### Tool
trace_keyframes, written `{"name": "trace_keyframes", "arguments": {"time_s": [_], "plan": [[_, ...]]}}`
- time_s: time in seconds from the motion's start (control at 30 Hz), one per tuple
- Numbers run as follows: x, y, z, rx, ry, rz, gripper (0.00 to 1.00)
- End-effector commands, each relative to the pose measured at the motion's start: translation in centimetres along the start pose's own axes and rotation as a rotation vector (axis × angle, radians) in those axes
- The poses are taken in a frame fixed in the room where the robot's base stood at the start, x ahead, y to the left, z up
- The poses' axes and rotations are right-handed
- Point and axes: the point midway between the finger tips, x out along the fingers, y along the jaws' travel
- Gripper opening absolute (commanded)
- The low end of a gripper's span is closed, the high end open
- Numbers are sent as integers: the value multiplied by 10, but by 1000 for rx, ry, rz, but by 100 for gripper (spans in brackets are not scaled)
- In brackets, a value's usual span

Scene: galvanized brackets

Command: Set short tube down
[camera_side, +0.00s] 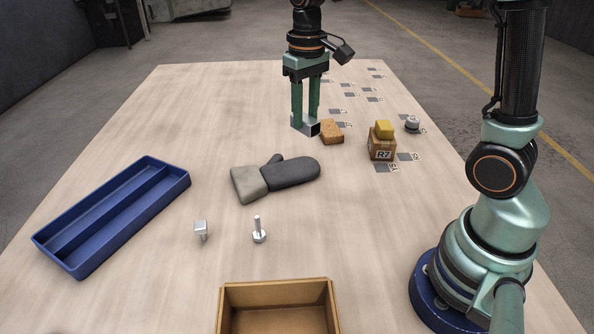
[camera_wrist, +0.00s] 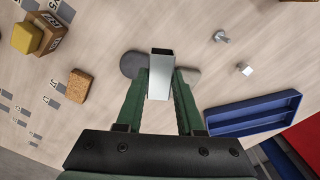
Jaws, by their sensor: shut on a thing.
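The short tube (camera_side: 312,129) is a bright grey square metal tube with a dark open end. My gripper (camera_side: 305,117) points down and is shut on it, low over the table left of a brown cork-like block (camera_side: 331,132). I cannot tell whether the tube touches the table. In the wrist view the tube (camera_wrist: 159,82) sits between the two green fingers of my gripper (camera_wrist: 160,88), with its open end at the top. The fingers hide part of its sides.
A grey-black glove (camera_side: 280,176) lies mid-table. A blue two-channel tray (camera_side: 76,262) is at left. A bolt (camera_side: 259,232), a small metal piece (camera_side: 200,228) and an open cardboard box (camera_side: 277,289) are in front. A yellow block (camera_side: 384,129) sits on the R7 box (camera_side: 382,152). Grey labels lie at right.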

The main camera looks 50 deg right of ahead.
Motion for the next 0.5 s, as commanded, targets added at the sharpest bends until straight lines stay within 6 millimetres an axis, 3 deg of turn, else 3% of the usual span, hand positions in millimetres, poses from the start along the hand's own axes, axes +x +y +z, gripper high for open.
{"name": "trace_keyframes", "arguments": {"time_s": [0.2, 0.5], "plan": [[-14, 13, -54, 132, -1, 0, 0], [-22, 35, -115, 307, -3, 1, 0]]}}
